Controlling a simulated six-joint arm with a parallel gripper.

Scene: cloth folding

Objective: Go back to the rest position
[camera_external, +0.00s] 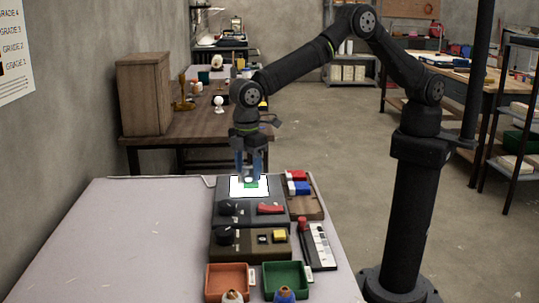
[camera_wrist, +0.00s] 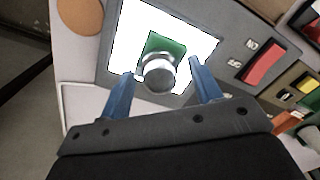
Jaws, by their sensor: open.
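My gripper (camera_external: 250,178) has two blue fingers pointing down over a bright white panel (camera_external: 236,190) at the far end of the table. In the wrist view my gripper (camera_wrist: 162,72) is open, with its fingers apart. A silver round object (camera_wrist: 159,77) shows between the fingers, with clear gaps on both sides. Behind it a dark green square patch (camera_wrist: 165,44) lies on the white panel (camera_wrist: 125,38). The green patch (camera_external: 251,184) also shows in the external view beneath the fingers. I cannot tell how high the fingertips are above the panel.
A grey box with a red switch (camera_external: 270,209) surrounds the panel. Nearer are a brown box with a yellow button (camera_external: 280,236), an orange tray (camera_external: 211,283) and a green tray (camera_external: 307,283). Red and blue blocks (camera_external: 299,188) lie to the right. The table's left side (camera_external: 130,240) is clear.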

